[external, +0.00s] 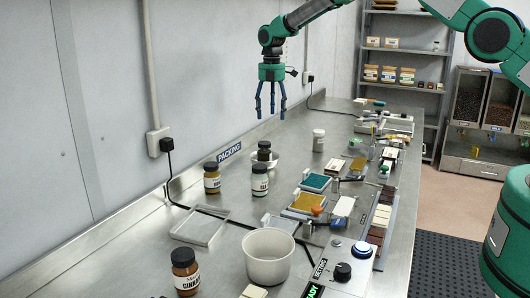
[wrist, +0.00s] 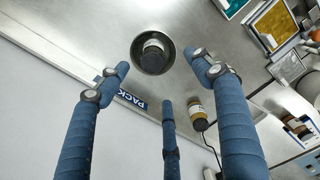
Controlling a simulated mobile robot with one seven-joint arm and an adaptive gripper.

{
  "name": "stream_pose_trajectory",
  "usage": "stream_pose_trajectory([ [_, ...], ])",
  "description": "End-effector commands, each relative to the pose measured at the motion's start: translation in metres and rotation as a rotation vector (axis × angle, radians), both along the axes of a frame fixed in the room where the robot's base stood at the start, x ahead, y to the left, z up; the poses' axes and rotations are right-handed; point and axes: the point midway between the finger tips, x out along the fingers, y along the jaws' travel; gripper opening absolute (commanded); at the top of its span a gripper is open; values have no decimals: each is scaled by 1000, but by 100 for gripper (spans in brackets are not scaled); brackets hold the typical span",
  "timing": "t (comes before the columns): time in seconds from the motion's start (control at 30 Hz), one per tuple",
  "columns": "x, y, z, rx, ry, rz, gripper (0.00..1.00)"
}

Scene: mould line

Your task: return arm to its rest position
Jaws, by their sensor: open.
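My gripper (external: 270,100) hangs in the air above the back part of the steel bench, near the wall, with its fingers pointing down. Its blue fingers are spread apart with nothing between them; they also show in the wrist view (wrist: 160,90). Below it, a dark jar (external: 264,150) stands in a small shallow bowl (external: 276,163). The wrist view shows the jar (wrist: 153,48) in the bowl (wrist: 136,58) beyond the fingertips, clear of them. My arm reaches in from the upper right in the external view.
Labelled jars (external: 212,178) and (external: 259,180) stand near the PACKING sign (external: 230,150). A clear tray (external: 200,227), white tub (external: 268,256) and cinnamon jar (external: 186,272) are at the front. Moulds (external: 315,182) and tools line the right side. A control box (external: 345,272) sits at front right.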

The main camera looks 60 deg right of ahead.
Motion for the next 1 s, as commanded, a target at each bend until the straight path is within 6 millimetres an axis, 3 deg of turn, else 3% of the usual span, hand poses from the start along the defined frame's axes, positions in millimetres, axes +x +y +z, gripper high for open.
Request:
stream_pose_trajectory([
  [0.27, 0, 0, 1, 0, 0, -1, 66],
  [0.47, -3, 6, 12, -2, -8, -19, 66],
  [0.67, -13, 21, 42, -8, -28, -74, 66],
  [1.0, -48, 62, 111, -12, -78, -216, 66],
])
